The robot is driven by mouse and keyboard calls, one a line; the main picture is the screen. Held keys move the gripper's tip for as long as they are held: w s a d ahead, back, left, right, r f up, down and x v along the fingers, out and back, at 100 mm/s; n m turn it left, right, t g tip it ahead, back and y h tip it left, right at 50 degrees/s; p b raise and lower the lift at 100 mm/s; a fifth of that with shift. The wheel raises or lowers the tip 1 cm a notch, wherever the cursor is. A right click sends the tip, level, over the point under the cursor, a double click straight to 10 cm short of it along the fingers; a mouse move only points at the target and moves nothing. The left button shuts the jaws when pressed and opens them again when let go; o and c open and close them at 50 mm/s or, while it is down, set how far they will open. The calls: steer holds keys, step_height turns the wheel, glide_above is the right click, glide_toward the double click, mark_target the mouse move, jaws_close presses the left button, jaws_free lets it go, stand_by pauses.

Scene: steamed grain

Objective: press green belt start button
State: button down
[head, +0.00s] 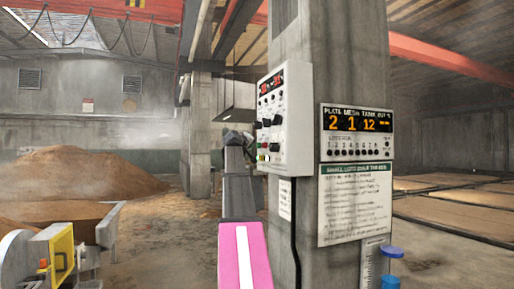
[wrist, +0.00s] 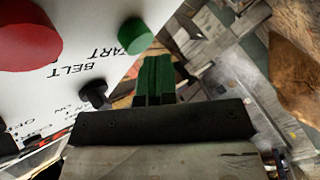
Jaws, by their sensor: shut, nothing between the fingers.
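The green button (wrist: 135,36) sticks out from the white panel, beside the printed words BELT START, in the wrist view. My gripper (wrist: 155,60) is shut and empty; its dark green fingers end just beside and below the button in the picture. I cannot tell whether they touch it. In the head view the white control box (head: 285,120) is fixed to the concrete pillar, and my arm reaches up to its left side. The green button cannot be made out clearly there.
A large red button (wrist: 25,38) and a black knob (wrist: 95,93) share the panel. A display board (head: 356,133) and a notice (head: 354,203) hang on the pillar. A yellow machine (head: 61,258) stands at lower left, with a brown grain heap (head: 75,178) behind.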

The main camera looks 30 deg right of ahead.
steer(key=shift+a, duration=0.3)
steer(key=a, duration=0.2)
steer(key=w+a, duration=0.1)
steer(key=a, duration=0.1)
steer(key=shift+w+a, duration=0.15)
steer(key=shift+a, duration=0.25)
steer(key=shift+f, duration=0.15)
stand_by(0.8)
steer(key=a+f+g+y, duration=0.1)
steer(key=a+f+y, duration=0.2)
steer(key=a+f, duration=0.8)
steer(key=a+f+n+g+y, duration=0.1)
steer(key=a+f+y, duration=0.1)
steer(key=f, duration=1.7)
steer(key=a+f+g+y, duration=0.1)
steer(key=a+f+y, duration=0.2)
steer(key=a+f, duration=0.85)
steer(key=s+a+f+g+y, duration=0.2)
steer(key=s+a+f, duration=0.4)
steer(key=f, duration=0.6)
steer(key=s+a+f+g+y, duration=0.2)
steer(key=s+a+f, duration=0.4)
steer(key=s+f, duration=0.4)
steer(key=s+a+f+g+y, duration=0.2)
steer(key=s+a+f, duration=0.3)
steer(key=s+f, duration=0.4)
step_height(320, 180, down, 5)
steer(key=shift+a+n+y, duration=0.3)
steer(key=shift+a+n, duration=0.1)
